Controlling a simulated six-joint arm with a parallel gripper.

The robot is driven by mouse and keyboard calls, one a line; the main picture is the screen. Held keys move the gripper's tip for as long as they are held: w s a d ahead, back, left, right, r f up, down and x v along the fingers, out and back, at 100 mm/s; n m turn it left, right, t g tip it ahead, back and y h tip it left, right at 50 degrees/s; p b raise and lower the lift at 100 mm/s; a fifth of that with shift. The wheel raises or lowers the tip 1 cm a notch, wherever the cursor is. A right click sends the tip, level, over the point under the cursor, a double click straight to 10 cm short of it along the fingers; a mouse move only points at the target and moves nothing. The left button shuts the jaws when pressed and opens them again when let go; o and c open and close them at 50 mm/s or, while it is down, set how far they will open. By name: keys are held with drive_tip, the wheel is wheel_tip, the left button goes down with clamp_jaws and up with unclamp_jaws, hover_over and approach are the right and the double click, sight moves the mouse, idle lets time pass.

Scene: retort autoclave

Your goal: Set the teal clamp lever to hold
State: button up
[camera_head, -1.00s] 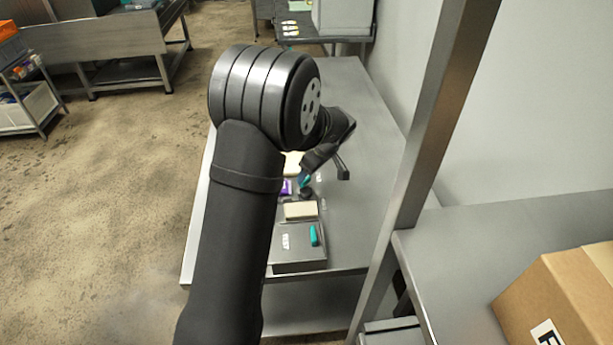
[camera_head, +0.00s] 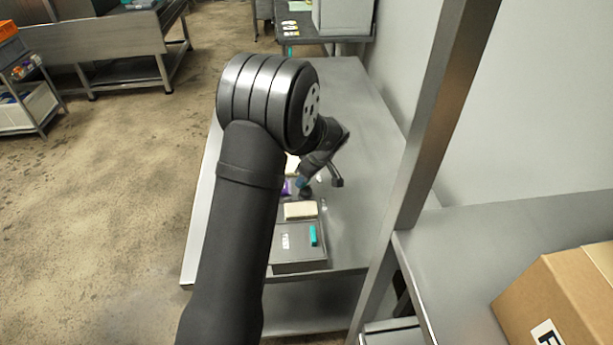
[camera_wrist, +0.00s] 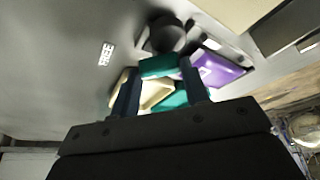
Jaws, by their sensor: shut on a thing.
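The teal clamp lever (camera_wrist: 160,66) shows in the wrist view between the two dark fingers of my gripper (camera_wrist: 159,70), which is shut on it. The lever sits beside a dark round hub (camera_wrist: 166,35). A label reading FREE (camera_wrist: 106,54) is on the grey surface to the left of the hub. In the head view, my gripper (camera_head: 304,180) is low over the steel table, and the lever is mostly hidden by it. I cannot tell the lever's exact angle. No hold label is readable.
A purple piece (camera_wrist: 218,70) and a cream block (camera_wrist: 157,92) lie close by. In the head view, a grey box (camera_head: 285,256) with a teal piece (camera_head: 312,236) stands nearer. A steel post (camera_head: 425,160) and a cardboard box (camera_head: 560,300) are at right.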

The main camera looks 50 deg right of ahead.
drive_tip(key=m+h, duration=0.1)
drive_tip(key=m, duration=0.3)
drive_tip(key=shift+a+m+h, duration=0.2)
drive_tip(key=shift+m+h, duration=0.1)
drive_tip(key=shift+h, duration=0.1)
drive_tip(key=m+g+h, duration=0.1)
drive_tip(key=m, duration=0.3)
drive_tip(key=shift+w, duration=0.1)
drive_tip(key=m, duration=0.2)
drive_tip(key=m+g+h, duration=0.1)
drive_tip(key=m, duration=0.1)
drive_tip(key=shift+w+a+m+g, duration=0.1)
drive_tip(key=shift+m+g, duration=0.2)
drive_tip(key=shift+m, duration=0.1)
drive_tip(key=shift+w+m+g+h, duration=0.15)
drive_tip(key=shift+m+g, duration=0.3)
drive_tip(key=shift+m, duration=0.65)
drive_tip(key=shift+s+m+g+h, duration=0.15)
drive_tip(key=shift+m+g, duration=0.3)
drive_tip(key=shift+m, duration=0.65)
drive_tip(key=shift+w, duration=0.1)
drive_tip(key=o, duration=1)
drive_tip(key=shift+r, duration=0.15)
